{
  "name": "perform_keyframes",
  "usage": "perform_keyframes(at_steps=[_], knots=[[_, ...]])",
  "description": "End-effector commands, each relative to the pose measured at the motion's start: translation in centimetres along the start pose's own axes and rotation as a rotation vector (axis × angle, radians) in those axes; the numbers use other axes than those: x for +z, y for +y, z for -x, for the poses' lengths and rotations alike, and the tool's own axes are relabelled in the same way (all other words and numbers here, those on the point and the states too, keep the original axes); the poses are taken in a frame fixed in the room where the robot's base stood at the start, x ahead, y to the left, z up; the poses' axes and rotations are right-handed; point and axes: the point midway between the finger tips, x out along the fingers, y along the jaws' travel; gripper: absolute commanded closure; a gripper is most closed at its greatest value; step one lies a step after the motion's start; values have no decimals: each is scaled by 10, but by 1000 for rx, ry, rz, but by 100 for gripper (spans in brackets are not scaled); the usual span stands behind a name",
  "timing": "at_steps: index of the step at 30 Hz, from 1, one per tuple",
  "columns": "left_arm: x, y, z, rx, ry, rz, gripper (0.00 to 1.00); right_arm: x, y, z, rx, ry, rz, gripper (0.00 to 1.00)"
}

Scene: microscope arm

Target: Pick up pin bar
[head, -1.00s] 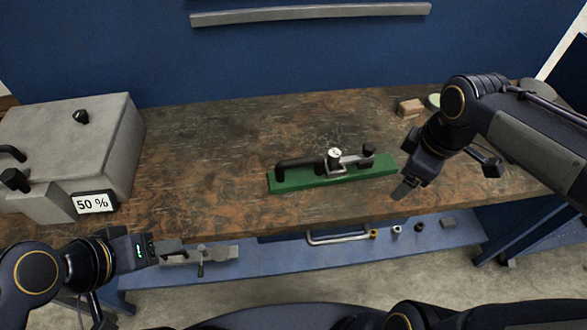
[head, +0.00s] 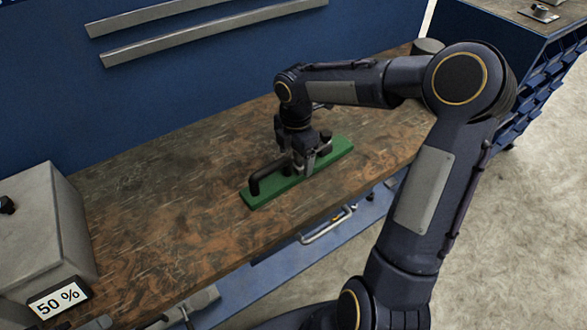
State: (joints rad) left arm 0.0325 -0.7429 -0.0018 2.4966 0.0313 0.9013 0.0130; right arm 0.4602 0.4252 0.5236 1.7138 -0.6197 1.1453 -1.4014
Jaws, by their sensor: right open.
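A green board (head: 342,150) lies on the wooden bench with a fixture on it. A black bent handle (head: 263,179) rises at its left end. Metal bar parts (head: 312,159) sit near its middle, largely hidden by my right gripper. I cannot tell which part is the pin bar. My right gripper (head: 300,152) points down over these parts, open; whether its fingers touch anything is hidden. Of my left gripper, at most a dark tip (head: 97,324) shows at the bottom left edge, too little to read.
A grey box (head: 40,220) with a "50 %" display (head: 60,299) stands at the left of the bench. A blue shelf (head: 245,287) with a metal handle (head: 330,226) lies below the front edge. The bench (head: 160,190) between box and board is clear.

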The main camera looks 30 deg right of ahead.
Motion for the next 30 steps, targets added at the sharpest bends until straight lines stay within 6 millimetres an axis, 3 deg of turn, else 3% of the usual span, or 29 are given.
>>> perform_keyframes(at_steps=[6,14,30], knots=[[0,0,0,0,0,0,53,-2,-1,-29,-4,1,0,20],[0,0,0,0,0,0,53,-2,-1,-32,-1,0,-1,20],[0,0,0,0,0,0,53,-2,-1,-31,-1,0,-1,88]])
